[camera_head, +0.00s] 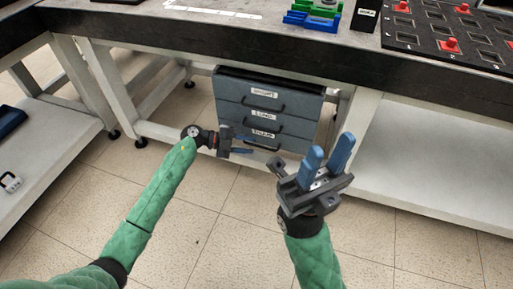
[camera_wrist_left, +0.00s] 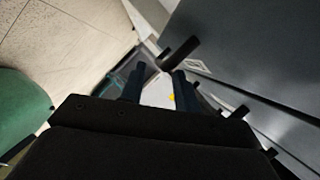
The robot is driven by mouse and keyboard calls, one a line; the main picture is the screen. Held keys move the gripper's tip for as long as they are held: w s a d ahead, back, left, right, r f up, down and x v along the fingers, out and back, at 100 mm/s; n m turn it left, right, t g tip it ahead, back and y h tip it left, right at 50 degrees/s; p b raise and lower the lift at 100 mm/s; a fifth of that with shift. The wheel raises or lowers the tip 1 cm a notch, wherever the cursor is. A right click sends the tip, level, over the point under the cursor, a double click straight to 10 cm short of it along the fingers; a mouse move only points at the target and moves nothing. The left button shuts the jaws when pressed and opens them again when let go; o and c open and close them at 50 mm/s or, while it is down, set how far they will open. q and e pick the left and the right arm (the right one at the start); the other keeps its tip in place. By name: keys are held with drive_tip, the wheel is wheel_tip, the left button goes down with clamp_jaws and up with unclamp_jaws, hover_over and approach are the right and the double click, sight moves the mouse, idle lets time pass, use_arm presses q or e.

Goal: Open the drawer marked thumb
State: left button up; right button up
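A dark grey cabinet (camera_head: 309,108) with stacked drawers hangs under the table. Its labels are small; the lowest label (camera_head: 263,134), partly hard to read, looks like thumb. The lowest drawer's handle (camera_head: 263,146) is partly hidden by my left gripper. My left gripper (camera_head: 249,145) is in front of the cabinet's lower left part, its fingers pointing right. In the left wrist view its fingers (camera_wrist_left: 158,90) are apart with nothing held between them, and a dark handle bar (camera_wrist_left: 180,52) is close to the right finger. My right gripper (camera_head: 327,155) is open and empty, right of the cabinet front.
The table's thick dark edge (camera_head: 200,50) runs above the cabinet. White table legs and a low shelf (camera_head: 430,165) stand to the right. On top are a black board with red pieces (camera_head: 451,44) and green and blue blocks (camera_head: 316,14). The tiled floor in front is clear.

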use_arm(q)
drive_tip(key=shift+b+x, duration=0.3)
drive_tip(key=shift+x, duration=1.45)
clamp_jaws()
